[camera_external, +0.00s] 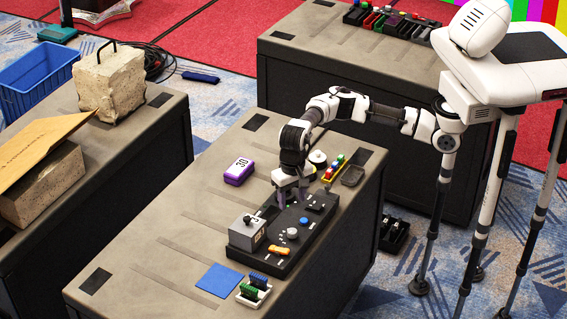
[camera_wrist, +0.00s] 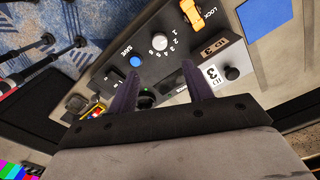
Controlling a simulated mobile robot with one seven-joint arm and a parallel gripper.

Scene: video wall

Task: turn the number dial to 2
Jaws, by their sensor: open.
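The number dial is a small silver-white knob (camera_wrist: 159,41) on a black control panel (camera_external: 272,262), with printed numbers in an arc beside it. Where its pointer sits is too small to tell. It also shows in the external view as a pale knob (camera_external: 292,233). My gripper (camera_wrist: 160,70) is open with nothing between its two dark fingers. In the external view my gripper (camera_external: 290,201) hangs over the far part of the panel, with the dial nearer the camera. In the wrist view the dial lies just beyond the fingertips, apart from them.
A blue button (camera_wrist: 135,61) sits beside the dial. An orange-yellow lever (camera_wrist: 191,14) marked LOCK is farther out. A grey box (camera_external: 248,232) stands on the panel's left. A purple case (camera_external: 238,171) and a blue square (camera_external: 219,280) lie on the table.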

